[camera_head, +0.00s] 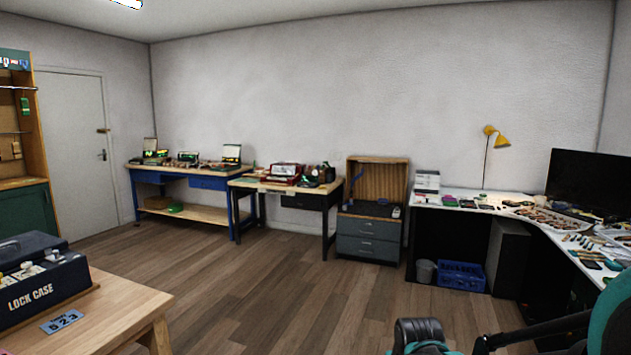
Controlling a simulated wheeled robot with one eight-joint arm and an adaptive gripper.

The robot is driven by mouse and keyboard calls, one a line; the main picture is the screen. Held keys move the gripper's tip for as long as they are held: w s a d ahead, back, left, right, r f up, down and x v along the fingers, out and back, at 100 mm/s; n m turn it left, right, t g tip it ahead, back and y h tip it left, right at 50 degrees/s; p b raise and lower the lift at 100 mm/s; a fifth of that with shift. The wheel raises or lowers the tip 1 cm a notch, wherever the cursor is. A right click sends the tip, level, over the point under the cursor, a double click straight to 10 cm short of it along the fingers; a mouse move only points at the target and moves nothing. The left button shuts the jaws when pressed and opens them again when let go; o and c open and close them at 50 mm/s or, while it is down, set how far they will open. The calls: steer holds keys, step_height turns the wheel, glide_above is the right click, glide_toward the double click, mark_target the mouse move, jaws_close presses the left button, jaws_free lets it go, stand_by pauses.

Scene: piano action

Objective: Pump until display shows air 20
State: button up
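I cannot make out a pump or a display reading "air" in the head view. Several small instruments, some with lit green or yellow parts, stand on the blue-legged workbench (190,169) at the back left, too small to read. A red case (285,173) and dark devices (322,173) sit on the black-legged bench (268,186) beside it; I cannot tell what they are. My gripper is not in view.
A wooden table (110,312) with a LOCK CASE box (45,285) and a 523 tag (62,321) is near left. A white desk (530,222) and drawer cabinet (368,235) line the back. The middle floor (270,280) is clear.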

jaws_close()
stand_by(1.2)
